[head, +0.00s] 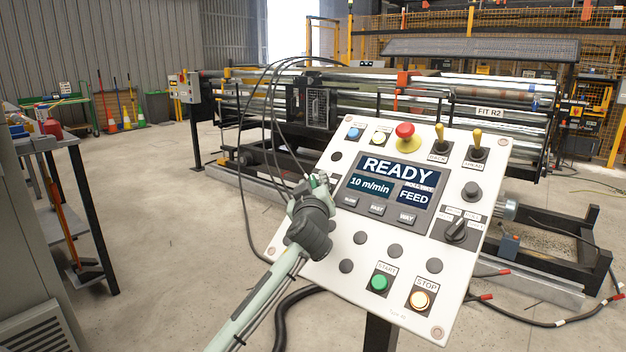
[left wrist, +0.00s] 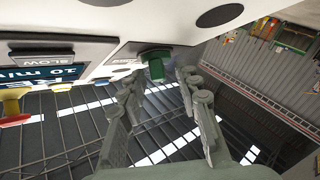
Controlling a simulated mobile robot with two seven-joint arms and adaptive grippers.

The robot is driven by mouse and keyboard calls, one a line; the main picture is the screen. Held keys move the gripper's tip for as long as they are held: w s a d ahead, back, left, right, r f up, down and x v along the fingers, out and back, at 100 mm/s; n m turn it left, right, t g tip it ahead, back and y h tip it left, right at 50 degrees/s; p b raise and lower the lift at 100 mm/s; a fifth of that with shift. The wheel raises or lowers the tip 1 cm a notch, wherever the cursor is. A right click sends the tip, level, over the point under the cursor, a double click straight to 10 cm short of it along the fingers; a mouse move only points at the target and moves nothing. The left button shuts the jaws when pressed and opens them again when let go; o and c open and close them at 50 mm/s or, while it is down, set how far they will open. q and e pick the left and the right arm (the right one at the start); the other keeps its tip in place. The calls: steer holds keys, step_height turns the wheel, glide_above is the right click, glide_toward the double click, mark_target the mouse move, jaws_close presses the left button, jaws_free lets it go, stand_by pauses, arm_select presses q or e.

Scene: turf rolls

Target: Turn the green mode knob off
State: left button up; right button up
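The green mode knob (left wrist: 155,66) sticks out from the white control panel (left wrist: 110,18) in the left wrist view. A small label lies beside it, too slanted to read. My left gripper (left wrist: 160,82) has its two fingers spread, with the knob between and just beyond the tips. I cannot tell whether either finger touches it. In the head view my left gripper (head: 319,183) is at the left part of the control panel (head: 325,262), left of the screen, and largely covers the knob there. My right gripper is not in view.
The panel screen (head: 390,184) reads READY, 10 m/min and FEED. A red mushroom button (head: 404,132), toggle switches (head: 439,137), a black selector (head: 455,231), a green START button (head: 379,283) and a STOP button (head: 419,299) share the panel. A roller machine (head: 350,92) stands behind.

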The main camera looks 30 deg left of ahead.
arm_select(q)
steer(key=shift+x, duration=0.8)
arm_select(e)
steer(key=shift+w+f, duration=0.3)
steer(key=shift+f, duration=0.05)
arm_select(q)
steer(key=c, duration=0.7)
jaws_close()
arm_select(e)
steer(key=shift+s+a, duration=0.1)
arm_select(q)
steer(key=shift+f, duration=0.1)
